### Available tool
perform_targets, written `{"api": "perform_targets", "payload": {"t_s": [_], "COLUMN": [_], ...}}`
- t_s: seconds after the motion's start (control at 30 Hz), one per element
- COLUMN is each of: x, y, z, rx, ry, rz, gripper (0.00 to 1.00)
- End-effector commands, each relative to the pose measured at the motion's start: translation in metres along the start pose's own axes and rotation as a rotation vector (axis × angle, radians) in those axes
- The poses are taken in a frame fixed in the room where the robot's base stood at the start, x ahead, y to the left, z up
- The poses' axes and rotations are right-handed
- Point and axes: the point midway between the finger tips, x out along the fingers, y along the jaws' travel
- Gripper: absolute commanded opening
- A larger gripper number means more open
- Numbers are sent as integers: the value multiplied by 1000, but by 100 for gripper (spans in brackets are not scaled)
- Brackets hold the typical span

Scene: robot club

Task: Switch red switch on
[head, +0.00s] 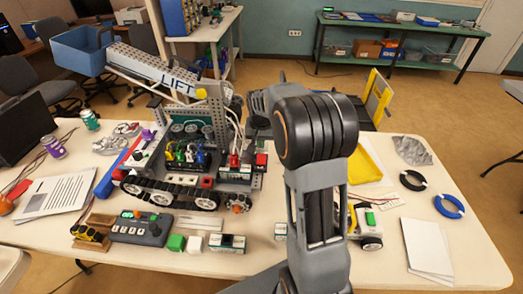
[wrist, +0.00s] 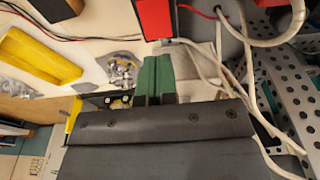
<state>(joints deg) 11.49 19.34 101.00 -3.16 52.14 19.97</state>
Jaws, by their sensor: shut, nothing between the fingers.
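A red block-like part (wrist: 155,18), which may be the red switch, shows at the top of the wrist view with a dark edge. Whether it is on or off cannot be told. In the head view, small red parts sit on the tracked robot model (head: 180,190), one at its right end (head: 261,159); I cannot tell which is the switch. My gripper (wrist: 154,99) is shut and empty in the wrist view, below and apart from the red part in the picture. My arm hides the gripper's tips in the head view.
Loose cables (wrist: 240,70) and a perforated grey frame (wrist: 285,90) lie close on the right in the wrist view. A grey arm marked LIFT (head: 150,68) carries a blue bin (head: 82,50). A control box (head: 140,230) stands at the table's front left.

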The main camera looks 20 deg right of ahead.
Motion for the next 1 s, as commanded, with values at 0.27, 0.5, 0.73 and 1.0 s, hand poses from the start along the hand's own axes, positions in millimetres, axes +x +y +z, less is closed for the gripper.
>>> {"api": "perform_targets", "payload": {"t_s": [0.27,0.5,0.73,1.0], "x": [36,48,49,50], "y": [0,0,0,-13], "z": [0,0,0,3], "rx": [0,0,0,-25], "ry": [-2,0,1,-39], "rz": [1,0,0,-2], "gripper": [0,0,0,0]}}
